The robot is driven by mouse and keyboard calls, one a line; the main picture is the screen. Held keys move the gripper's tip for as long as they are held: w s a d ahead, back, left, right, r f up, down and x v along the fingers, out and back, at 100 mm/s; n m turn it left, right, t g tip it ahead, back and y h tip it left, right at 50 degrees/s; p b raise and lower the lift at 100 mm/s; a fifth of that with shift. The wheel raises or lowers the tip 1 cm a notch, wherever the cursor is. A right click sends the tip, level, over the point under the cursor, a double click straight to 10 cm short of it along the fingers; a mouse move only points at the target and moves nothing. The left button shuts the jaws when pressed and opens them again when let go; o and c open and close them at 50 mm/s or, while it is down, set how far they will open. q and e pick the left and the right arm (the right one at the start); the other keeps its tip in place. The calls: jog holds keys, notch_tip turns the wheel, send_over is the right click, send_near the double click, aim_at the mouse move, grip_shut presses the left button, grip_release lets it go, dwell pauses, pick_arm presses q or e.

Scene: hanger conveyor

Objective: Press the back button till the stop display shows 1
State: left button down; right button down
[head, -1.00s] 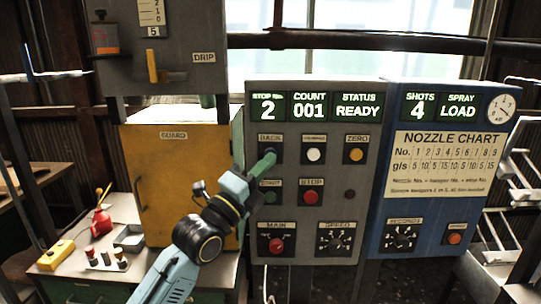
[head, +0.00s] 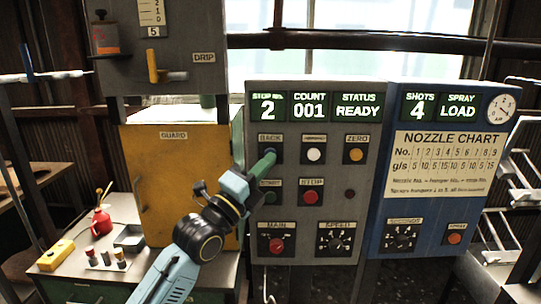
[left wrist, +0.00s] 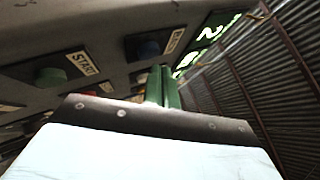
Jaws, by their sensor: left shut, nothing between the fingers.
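The stop display (head: 268,107) on the grey panel reads 2. The back button (left wrist: 147,49) is dark blue and sits beside its BACK label in the left wrist view. In the head view its label (head: 270,138) shows, and the button is mostly covered by my gripper. My left gripper (head: 270,157) is shut and empty, with its green fingers pointing at the back button. In the left wrist view the fingertips (left wrist: 160,72) are just short of or at the button; I cannot tell whether they touch. My right gripper is not in view.
The green start button (left wrist: 50,76) is close below the back button. A white button (head: 314,155), a yellow zero button (head: 354,155) and the red stop button (head: 310,198) are to the right. An orange guard (head: 165,190) stands left of the panel.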

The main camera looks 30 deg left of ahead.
pick_arm(q)
jog(key=shift+w+a, duration=0.15)
jog(key=shift+w, duration=0.15)
